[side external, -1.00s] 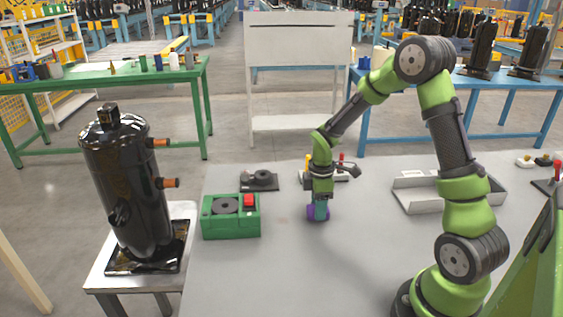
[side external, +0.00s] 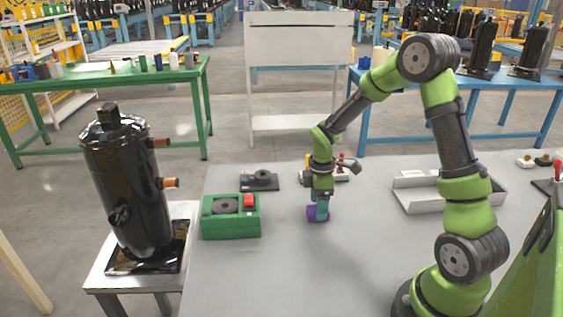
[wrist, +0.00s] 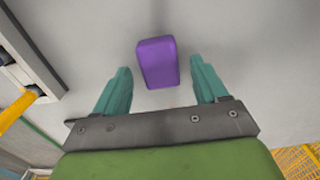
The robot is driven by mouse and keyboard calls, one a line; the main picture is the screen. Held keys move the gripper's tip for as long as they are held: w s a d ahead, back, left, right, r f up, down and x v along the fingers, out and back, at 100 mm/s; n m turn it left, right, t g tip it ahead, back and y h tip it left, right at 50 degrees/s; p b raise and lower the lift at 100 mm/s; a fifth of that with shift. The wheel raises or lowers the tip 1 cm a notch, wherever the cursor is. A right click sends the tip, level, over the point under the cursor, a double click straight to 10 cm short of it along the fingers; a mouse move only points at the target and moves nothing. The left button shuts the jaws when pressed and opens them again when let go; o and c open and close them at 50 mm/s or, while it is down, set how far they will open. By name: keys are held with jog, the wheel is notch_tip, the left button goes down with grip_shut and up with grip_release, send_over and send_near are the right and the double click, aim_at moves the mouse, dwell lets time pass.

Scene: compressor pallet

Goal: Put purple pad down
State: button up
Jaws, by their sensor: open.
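The purple pad (wrist: 157,63) lies on the grey table between and just beyond my fingertips in the wrist view, with a gap on each side. In the side external view the purple pad (side external: 317,214) shows at the lower end of my gripper (side external: 319,203). My gripper also shows in the wrist view (wrist: 160,85), with its two teal fingers spread apart and holding nothing. In the side view the fingers partly hide the pad.
A green box (side external: 230,217) with a black disc and a red block stands left of my gripper. A small black fixture (side external: 260,181) lies behind it. A grey tray (side external: 418,196) is at the right. The table front is clear. A black compressor (side external: 127,190) stands on a separate stand at the left.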

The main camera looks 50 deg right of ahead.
notch_tip(320, 180, up, 11)
jog(key=s+a+r+m+t+y, duration=0.1)
jog(key=s+a+r+m+t, duration=0.2)
jog(key=s+a+r+m, duration=0.2)
jog(key=s+a+r+m+t+y, duration=0.1)
jog(key=s+a+r+m+t, duration=0.3)
jog(key=s+a+r+m, duration=0.2)
jog(key=s+a+m, duration=0.2)
jog(key=a, duration=0.2)
jog(key=shift+a, duration=0.35)
jog(key=shift+w, duration=0.1)
jog(key=o, duration=0.4)
